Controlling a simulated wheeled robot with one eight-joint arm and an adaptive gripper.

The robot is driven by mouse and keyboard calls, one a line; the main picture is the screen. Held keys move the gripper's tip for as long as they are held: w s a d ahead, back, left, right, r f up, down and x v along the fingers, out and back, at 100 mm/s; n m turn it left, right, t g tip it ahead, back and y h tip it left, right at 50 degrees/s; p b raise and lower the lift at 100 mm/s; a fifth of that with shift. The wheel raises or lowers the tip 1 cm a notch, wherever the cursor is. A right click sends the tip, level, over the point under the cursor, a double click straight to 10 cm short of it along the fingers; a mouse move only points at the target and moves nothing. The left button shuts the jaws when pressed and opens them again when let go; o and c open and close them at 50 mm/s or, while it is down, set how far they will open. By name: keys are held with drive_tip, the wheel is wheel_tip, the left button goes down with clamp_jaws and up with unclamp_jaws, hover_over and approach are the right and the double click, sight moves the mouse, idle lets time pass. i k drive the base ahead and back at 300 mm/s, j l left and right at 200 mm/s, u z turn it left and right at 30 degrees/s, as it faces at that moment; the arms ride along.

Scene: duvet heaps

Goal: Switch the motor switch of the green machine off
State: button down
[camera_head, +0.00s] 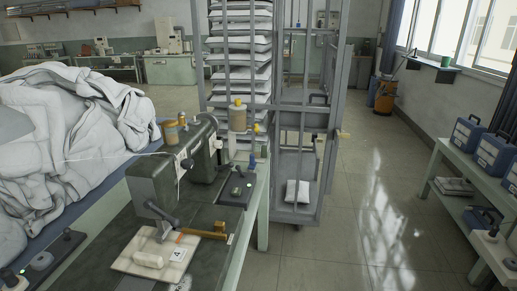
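The green machine (160,182) is a dark green sewing machine on a green-topped table, in the lower left middle of the head view. A thread spool stands on top of it. A small dark switch box (237,191) with a knob and a small green light sits on the table to its right. A second dark box (42,262) with a round knob and a green light lies at the lower left. I cannot tell from labels which box is the motor switch, or its exact position. My gripper is not in view.
A white-grey duvet heap (70,130) lies at the left. A pale board (155,258) and a brass-coloured bar (207,232) lie before the machine. A tall metal rack (325,150) stands behind. Blue boxes (467,134) sit on the right shelf. The floor (370,225) between is clear.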

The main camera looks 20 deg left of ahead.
sight(238, 167)
drive_tip(key=i+l+u, duration=0.15)
drive_tip(key=i+u, duration=0.3)
drive_tip(key=i, duration=0.2)
drive_tip(key=i+l+u, duration=0.45)
drive_tip(key=i, duration=0.2)
drive_tip(key=i+l+u, duration=0.9)
drive_tip(key=l, duration=0.5)
drive_tip(key=i, duration=0.1)
